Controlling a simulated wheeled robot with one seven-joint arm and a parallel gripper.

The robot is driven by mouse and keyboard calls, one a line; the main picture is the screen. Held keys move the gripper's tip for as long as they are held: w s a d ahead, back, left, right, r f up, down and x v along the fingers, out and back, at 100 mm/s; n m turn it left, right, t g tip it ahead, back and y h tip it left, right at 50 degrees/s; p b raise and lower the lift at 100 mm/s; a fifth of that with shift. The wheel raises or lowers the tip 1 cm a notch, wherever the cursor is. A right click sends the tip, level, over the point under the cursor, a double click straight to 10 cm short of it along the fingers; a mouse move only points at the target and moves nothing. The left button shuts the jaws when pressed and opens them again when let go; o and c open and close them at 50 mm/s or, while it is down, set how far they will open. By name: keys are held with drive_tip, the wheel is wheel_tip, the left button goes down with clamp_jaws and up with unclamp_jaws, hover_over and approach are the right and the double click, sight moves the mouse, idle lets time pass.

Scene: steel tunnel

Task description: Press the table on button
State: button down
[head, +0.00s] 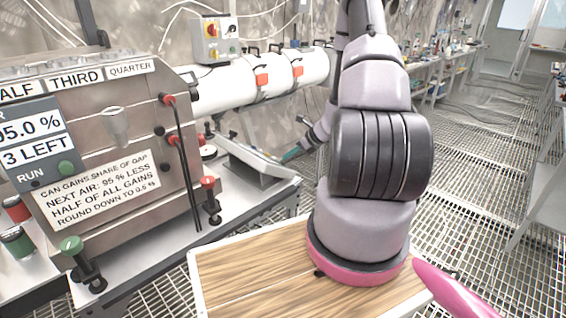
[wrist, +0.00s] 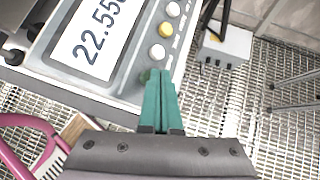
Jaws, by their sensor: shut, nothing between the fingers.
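A grey device (wrist: 120,85) with a display reading 22.55 fills the upper left of the wrist view. In the head view the device (head: 255,162) sits tilted on the bench. Its edge carries a yellow button (wrist: 172,9) and two white buttons (wrist: 157,51), with labels too small to read. A dull green round spot (wrist: 143,76) shows just left of my fingertips. No button can be read as "table on". My gripper (wrist: 160,74) has green fingers, shut and empty, with tips over the device's button edge; contact cannot be told. It also shows in the head view (head: 291,155).
A control box (head: 215,40) with coloured buttons is behind. A white pipe (head: 240,85) runs along the wall. The grated floor (head: 475,130) is open at the right.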

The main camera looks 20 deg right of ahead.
drive_tip(key=w+d+r, duration=0.1)
drive_tip(key=d+r, duration=0.2)
drive_tip(key=r, duration=0.2)
drive_tip(key=shift+d, duration=0.15)
idle(0.3)
drive_tip(key=shift+w, duration=0.1)
idle(0.5)
drive_tip(key=s+a+r+n+g, duration=0.15)
drive_tip(key=a+r+n, duration=0.25)
drive_tip(key=r, duration=0.4)
drive_tip(key=s+a+r+n, duration=0.2)
drive_tip(key=a+r+n, duration=0.25)
drive_tip(key=r, duration=0.25)
drive_tip(key=s+a+r+n+g, duration=0.1)
drive_tip(key=s+a+r+n, duration=0.15)
drive_tip(key=a+r, duration=0.4)
drive_tip(key=s+a+r+n+t+h, duration=0.1)
drive_tip(key=s+r+n, duration=0.6)
drive_tip(key=s, duration=0.3)
drive_tip(key=s+a+r+n+t+h, duration=0.1)
drive_tip(key=s+r+n+h, duration=0.1)
drive_tip(key=s+r+n, duration=0.5)
drive_tip(key=s+r, duration=0.2)
drive_tip(key=s, duration=0.1)
drive_tip(key=shift+s+a+h, duration=0.25)
drive_tip(key=shift+h, duration=0.05)
